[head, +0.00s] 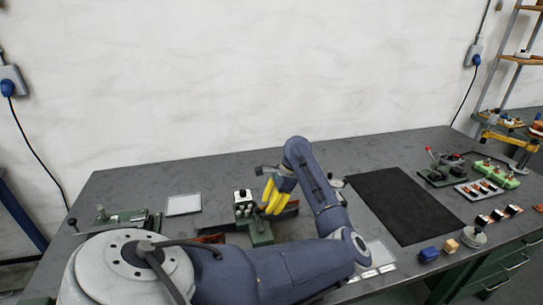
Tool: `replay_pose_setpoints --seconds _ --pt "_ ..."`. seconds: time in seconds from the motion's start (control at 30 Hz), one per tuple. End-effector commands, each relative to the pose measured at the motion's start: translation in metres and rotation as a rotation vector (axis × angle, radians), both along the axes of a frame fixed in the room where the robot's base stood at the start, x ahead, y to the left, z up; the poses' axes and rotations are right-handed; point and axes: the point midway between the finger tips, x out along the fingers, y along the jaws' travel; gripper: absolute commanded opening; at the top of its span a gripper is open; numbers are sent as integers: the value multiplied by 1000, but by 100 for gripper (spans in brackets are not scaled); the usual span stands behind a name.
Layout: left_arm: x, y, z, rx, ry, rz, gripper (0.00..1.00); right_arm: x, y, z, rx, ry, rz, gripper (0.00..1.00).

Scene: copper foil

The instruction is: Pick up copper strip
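My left gripper (270,208) has yellow fingers and hangs pointing down over a green bench device (261,234) in the middle of the table. Its fingertips are close together in this view; whether they are open or shut, or hold anything, is too small to tell. A copper-brown piece (208,239) lies at the left of the green device, partly hidden by my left arm; I cannot tell whether it is the copper strip. No other clear strip shows near the fingers. My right gripper is not in view.
A black mat (405,203) covers the right of the grey table. A pale plate (183,205) lies at left.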

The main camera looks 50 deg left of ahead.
Motion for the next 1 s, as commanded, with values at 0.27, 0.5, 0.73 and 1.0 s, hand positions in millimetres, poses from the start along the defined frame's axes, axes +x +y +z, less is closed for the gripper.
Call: replay_pose_setpoints --seconds 0.27,0.5,0.73,1.0 --pt "0 0 0 0 0 0 28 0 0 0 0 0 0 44" --pt "0 0 -1 0 0 0 29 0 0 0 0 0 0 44" --pt "0 0 -1 0 0 0 2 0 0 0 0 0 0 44" --pt "0 0 -1 -1 0 0 0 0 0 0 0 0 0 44"
